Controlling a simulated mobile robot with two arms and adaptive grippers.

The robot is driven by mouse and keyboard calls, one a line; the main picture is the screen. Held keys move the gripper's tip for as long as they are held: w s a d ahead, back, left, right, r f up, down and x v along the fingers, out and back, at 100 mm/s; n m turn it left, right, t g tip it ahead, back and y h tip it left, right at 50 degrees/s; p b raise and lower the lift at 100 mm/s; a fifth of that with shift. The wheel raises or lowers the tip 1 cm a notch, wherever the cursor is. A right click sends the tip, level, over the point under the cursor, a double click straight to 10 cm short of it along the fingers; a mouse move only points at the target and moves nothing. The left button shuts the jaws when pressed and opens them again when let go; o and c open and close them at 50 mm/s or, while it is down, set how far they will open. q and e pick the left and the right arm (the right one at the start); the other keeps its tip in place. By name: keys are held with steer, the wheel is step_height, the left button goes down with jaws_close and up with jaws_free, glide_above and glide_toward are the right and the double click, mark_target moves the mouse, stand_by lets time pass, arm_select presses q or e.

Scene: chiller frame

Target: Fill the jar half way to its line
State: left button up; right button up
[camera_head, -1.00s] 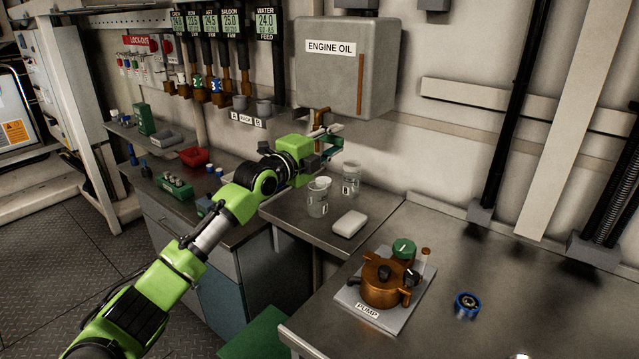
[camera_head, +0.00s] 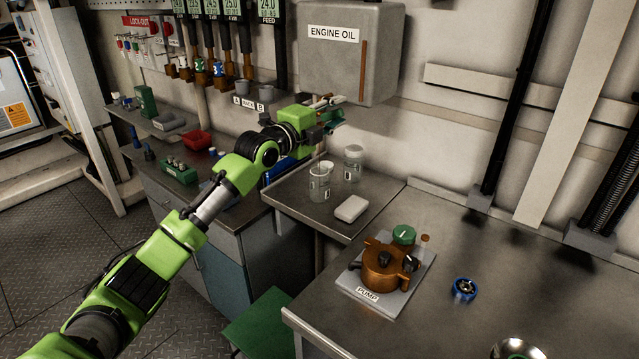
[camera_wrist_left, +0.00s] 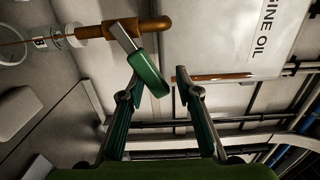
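The grey engine oil tank (camera_head: 345,60) hangs on the wall. Its brown tap (camera_wrist_left: 130,28) has a grey lever with a green grip (camera_wrist_left: 148,75), seen close in the left wrist view. My left gripper (camera_wrist_left: 155,92) is open at the grip, with the grip nearer one finger; contact is unclear. A clear jar (camera_head: 319,184) stands on the metal side table below the tap. In the wrist view a jar marked B (camera_wrist_left: 42,43) shows beside the spout, and a thin brown line runs from the spout towards it. A second clear jar (camera_head: 352,165) stands behind right. Jar levels are unclear.
A white block (camera_head: 351,208) lies in front of the jars. On the right bench (camera_head: 540,270) are a copper-coloured pump (camera_head: 385,268) on a plate, a blue ring-shaped part (camera_head: 464,289) and a shiny round item (camera_head: 518,348) at the lower edge. A green stool (camera_head: 262,325) stands below.

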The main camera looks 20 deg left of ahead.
arm_select(q)
steer(key=shift+r+p, duration=0.55)
steer(key=shift+r, duration=0.4)
steer(key=shift+d+f+b, duration=0.1)
steer(key=shift+f+b, duration=1.2)
steer(key=shift+f, duration=0.7)
step_height(320, 180, down, 2)
steer(key=shift+f+b, duration=0.2)
steer(key=shift+b, duration=0.45)
steer(key=shift+r, duration=0.2)
